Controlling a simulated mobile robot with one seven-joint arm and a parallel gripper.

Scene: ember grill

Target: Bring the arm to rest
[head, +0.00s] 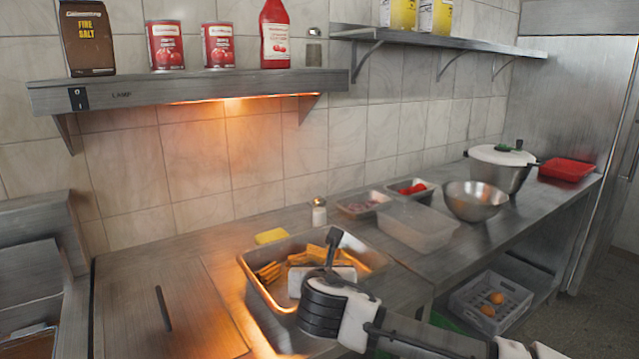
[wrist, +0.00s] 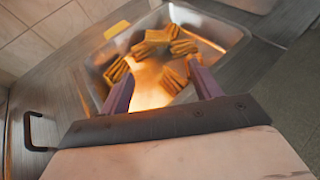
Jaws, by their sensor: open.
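My gripper (head: 332,250) is held over the metal tray (head: 253,288) on the steel counter. In the wrist view my gripper (wrist: 160,85) shows its two fingers spread apart with nothing between them. Beyond the fingertips, several brown-yellow fried pieces (wrist: 155,36) lie in the tray (wrist: 235,45). The head view shows some of these pieces (head: 298,259) too, partly hidden by my gripper. Whether the fingertips are below the tray's rim is hard to tell.
A yellow block (head: 270,236) and a shaker (head: 319,212) stand behind the tray. To the right are a clear container (head: 418,227), a steel bowl (head: 476,201) and a pot (head: 500,172). A lit lamp shelf (head: 200,92) hangs above. The counter left of the tray has a dark handle (head: 163,307).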

